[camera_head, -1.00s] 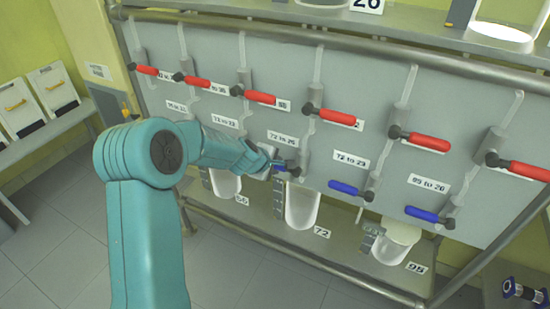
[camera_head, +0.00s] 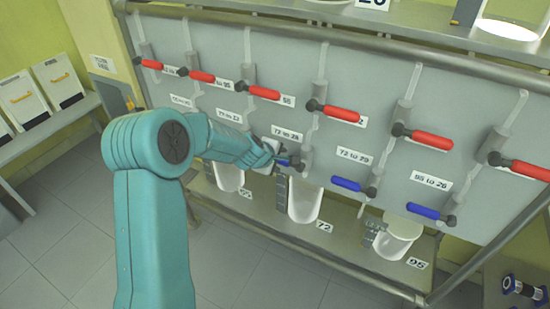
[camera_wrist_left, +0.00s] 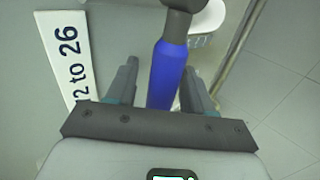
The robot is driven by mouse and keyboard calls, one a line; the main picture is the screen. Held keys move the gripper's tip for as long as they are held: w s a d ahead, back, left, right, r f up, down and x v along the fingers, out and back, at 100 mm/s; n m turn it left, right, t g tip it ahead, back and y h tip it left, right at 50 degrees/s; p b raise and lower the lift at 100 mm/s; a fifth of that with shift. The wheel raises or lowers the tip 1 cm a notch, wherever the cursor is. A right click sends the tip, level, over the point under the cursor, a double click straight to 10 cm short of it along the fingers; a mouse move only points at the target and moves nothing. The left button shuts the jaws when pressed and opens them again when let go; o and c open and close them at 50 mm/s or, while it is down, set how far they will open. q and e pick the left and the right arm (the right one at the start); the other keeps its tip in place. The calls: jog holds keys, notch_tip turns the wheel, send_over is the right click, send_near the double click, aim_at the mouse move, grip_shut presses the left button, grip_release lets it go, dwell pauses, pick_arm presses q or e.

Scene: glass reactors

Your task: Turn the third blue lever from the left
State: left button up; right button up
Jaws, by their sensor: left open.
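A blue lever (camera_head: 283,162) sits at my left gripper (camera_head: 272,152), below the label that seems to read 72 to 26. In the left wrist view the blue handle (camera_wrist_left: 168,75) lies between the two fingers of the open gripper (camera_wrist_left: 158,82), with gaps visible on both sides. The handle joins a dark pivot (camera_wrist_left: 180,8). Two more blue levers, the nearer-left one (camera_head: 347,184) and the far-right one (camera_head: 423,211), are on the panel to the right. My left arm covers the lower left of the panel, so any blue levers there are hidden.
A row of red levers (camera_head: 258,92) runs above the blue ones on the grey panel (camera_head: 285,50). Glass vessels (camera_head: 305,200) stand on a shelf below. A metal rail (camera_head: 330,262) runs along the front. The tiled floor at lower left is clear.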

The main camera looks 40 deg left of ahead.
pick_arm(q)
jog(key=p+v, duration=0.4)
jog(key=v, duration=1.2)
jog(key=shift+p, duration=0.35)
jog(key=shift+s+r, duration=0.1)
jog(key=shift+r, duration=0.05)
jog(key=s+d+f+m+g+h, duration=0.1)
jog(key=d+f+m+g+h, duration=0.3)
jog(key=d+f, duration=1.15)
jog(key=s+d+f+m+g+h, duration=0.1)
jog(key=s+d+f+m+g, duration=0.3)
jog(key=s+d+f+m, duration=0.9)
jog(key=s+m, duration=0.1)
jog(key=s, duration=0.2)
jog(key=shift+f+h, duration=0.2)
jog(key=shift+h, duration=0.2)
